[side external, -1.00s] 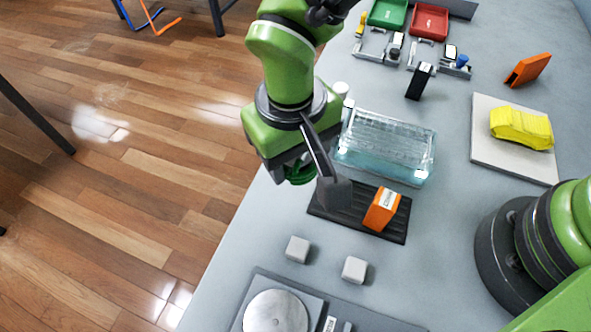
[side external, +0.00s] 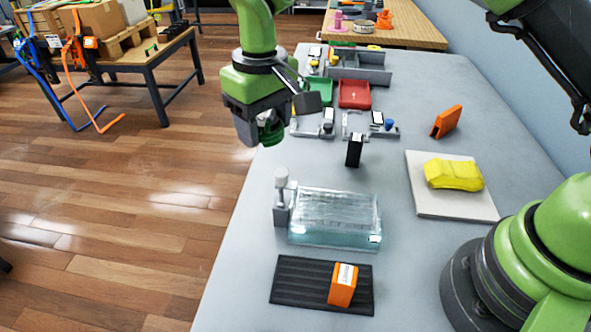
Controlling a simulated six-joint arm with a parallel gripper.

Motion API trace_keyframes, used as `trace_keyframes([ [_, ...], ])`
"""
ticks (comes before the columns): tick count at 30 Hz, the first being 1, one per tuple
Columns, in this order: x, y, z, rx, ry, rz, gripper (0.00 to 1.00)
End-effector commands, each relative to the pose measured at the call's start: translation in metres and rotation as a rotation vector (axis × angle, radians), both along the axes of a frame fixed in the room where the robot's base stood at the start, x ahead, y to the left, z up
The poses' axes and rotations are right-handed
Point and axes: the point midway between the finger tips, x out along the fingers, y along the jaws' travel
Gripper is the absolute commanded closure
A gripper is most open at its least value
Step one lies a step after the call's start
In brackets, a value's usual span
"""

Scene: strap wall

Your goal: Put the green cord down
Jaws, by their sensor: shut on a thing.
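My gripper (side external: 257,128) is in the upper middle of the side external view, raised above the table's left edge and short of the green tray. It is shut on a dark green thing, which I take to be the green cord (side external: 272,133). Only a small curved part of it shows at the fingers; the rest is hidden by the gripper. The cord is held in the air, apart from the table (side external: 420,270).
A clear glass block (side external: 335,215) stands below, next to a white-topped post (side external: 281,190). A black mat (side external: 300,285) bears an orange block (side external: 343,285). Green (side external: 317,92) and red (side external: 354,94) trays lie beyond. A yellow object (side external: 453,174) sits on a pale board (side external: 455,207).

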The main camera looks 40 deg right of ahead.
Motion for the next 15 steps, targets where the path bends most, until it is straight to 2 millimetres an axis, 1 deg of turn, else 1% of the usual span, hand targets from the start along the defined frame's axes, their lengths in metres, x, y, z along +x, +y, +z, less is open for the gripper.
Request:
trace_keyframes([
  [1,0.013,-0.02,0.0,0.004,-0.006,-0.008,0.68],
  [3,0.024,-0.041,0.0,0.008,-0.014,0.001,0.68],
  [6,0.036,-0.064,0.0,0.011,-0.023,0.011,0.68],
  [9,0.043,-0.083,0.0,0.013,-0.029,0.017,0.68],
  [11,0.047,-0.092,0.0,0.013,-0.034,0.021,0.68],
  [15,0.046,-0.09,-0.024,0.012,-0.029,0.029,0.68],
])
